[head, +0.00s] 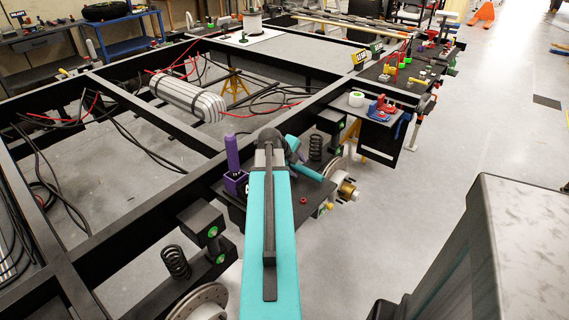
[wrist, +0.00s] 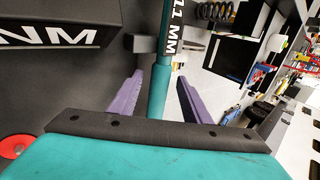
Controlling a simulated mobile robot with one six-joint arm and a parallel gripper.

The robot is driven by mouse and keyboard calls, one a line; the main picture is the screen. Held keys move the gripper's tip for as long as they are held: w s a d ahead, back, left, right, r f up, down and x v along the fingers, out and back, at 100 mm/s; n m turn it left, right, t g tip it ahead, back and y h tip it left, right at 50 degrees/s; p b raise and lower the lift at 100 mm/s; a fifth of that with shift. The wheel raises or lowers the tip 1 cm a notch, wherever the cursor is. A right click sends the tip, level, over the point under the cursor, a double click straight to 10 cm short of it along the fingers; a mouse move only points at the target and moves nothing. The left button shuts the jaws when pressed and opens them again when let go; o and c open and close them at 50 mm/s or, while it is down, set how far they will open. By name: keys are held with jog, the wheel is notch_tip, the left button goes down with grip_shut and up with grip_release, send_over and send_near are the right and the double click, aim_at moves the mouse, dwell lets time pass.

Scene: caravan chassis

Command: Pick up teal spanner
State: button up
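In the wrist view the teal spanner (wrist: 161,70) runs down the middle as a round teal shaft with white lettering near the top. My gripper (wrist: 160,88) has its two purple fingers on either side of this shaft, with gaps visible on both sides, so it is open. The shaft's lower end is hidden behind my gripper's body.
A purple upright tool (head: 232,153) stands in a purple holder (head: 236,182) just left of my arm. A black spring (head: 315,147) stands to the right. A black block with white lettering (wrist: 50,28) fills the wrist view's upper left. Black chassis beams (head: 130,201) surround the spot; grey floor (head: 390,210) is clear rightward.

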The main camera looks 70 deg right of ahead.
aim_at(297, 168)
grip_shut()
jog(key=shift+r, duration=0.2)
notch_tip(297, 168, up, 10)
jog(key=shift+f+b, duration=0.15)
jog(key=shift+b, duration=0.25)
dwell(0.5)
dwell(0.6)
